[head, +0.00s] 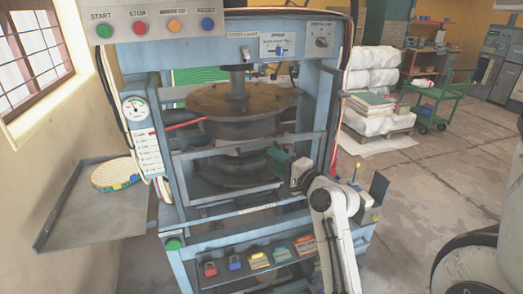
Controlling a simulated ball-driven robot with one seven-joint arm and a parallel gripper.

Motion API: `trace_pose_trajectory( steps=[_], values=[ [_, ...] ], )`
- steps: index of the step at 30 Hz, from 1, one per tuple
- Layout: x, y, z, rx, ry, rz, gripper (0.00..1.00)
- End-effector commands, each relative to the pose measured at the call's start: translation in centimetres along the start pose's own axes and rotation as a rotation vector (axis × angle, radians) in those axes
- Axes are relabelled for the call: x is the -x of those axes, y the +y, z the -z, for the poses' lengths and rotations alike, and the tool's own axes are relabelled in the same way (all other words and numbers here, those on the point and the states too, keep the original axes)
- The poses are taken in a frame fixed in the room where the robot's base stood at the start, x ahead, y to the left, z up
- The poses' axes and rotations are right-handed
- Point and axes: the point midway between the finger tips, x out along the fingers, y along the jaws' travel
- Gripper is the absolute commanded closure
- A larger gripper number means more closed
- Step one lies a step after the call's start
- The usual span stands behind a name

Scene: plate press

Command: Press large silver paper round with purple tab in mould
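The blue-framed press (165,140) fills the middle of the head view. Its round brown upper die (240,98) hangs on a shaft above a dark lower mould (235,168), whose inside I cannot see behind the guard bars. My gripper (284,168) is at the front right of the lower mould, at about its height. Its fingers are too small and dark to tell open from shut. A round woven-looking paper piece or stack (115,172) with a blue tab lies on the left side tray (85,215). I cannot make out a silver round with a purple tab.
A button panel (155,25) with START and STOP crosses the top left. A pressure gauge (134,107) is on the left post. Several coloured items (260,260) line the lower front shelf.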

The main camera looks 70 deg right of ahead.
Motion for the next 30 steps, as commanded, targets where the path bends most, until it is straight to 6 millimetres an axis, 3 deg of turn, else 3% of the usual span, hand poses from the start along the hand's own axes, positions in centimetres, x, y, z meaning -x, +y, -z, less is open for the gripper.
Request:
trace_pose_trajectory(
  steps=[6,12,24,30],
  values=[
    [-4.0,-0.1,0.0,0.003,-0.001,-0.002,0.62],
    [-6.2,-0.1,0.0,0.003,0.0,-0.001,0.62],
    [-6.9,0.1,-0.1,0.003,-0.001,-0.002,0.62],
    [-6.8,0.1,-0.1,0.004,0.0,-0.002,0.81]
  ],
)
